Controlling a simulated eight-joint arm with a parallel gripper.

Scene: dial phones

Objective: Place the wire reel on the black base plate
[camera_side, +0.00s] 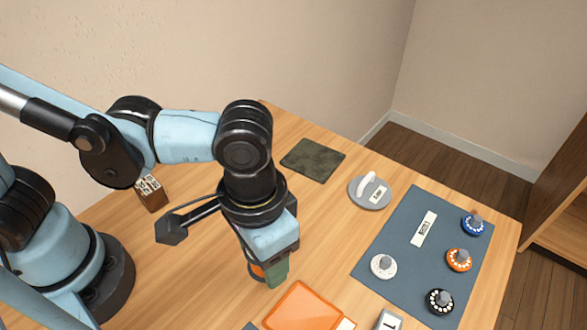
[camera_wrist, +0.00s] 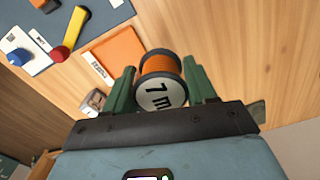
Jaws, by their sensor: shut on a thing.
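The wire reel (camera_wrist: 160,68) has orange wire between dark flanges, and its pale end face carries printed lettering. My gripper (camera_wrist: 162,85) is shut on it, with one green finger on each side. In the side view my gripper (camera_side: 268,274) points down over the wooden table, and only a bit of the orange reel (camera_side: 257,270) shows beside the fingers. I cannot tell how far the reel is from the tabletop. A dark, mottled square plate (camera_side: 313,157), the likely base plate, lies flat and bare near the table's back edge, up and right of my gripper.
An orange plate (camera_side: 297,308) lies near my gripper at the front. A blue-grey mat (camera_side: 400,220) with several knobbed dials covers the right side. A grey disc (camera_side: 371,203) with a white handle sits between mat and dark plate. A small block (camera_side: 151,195) stands left.

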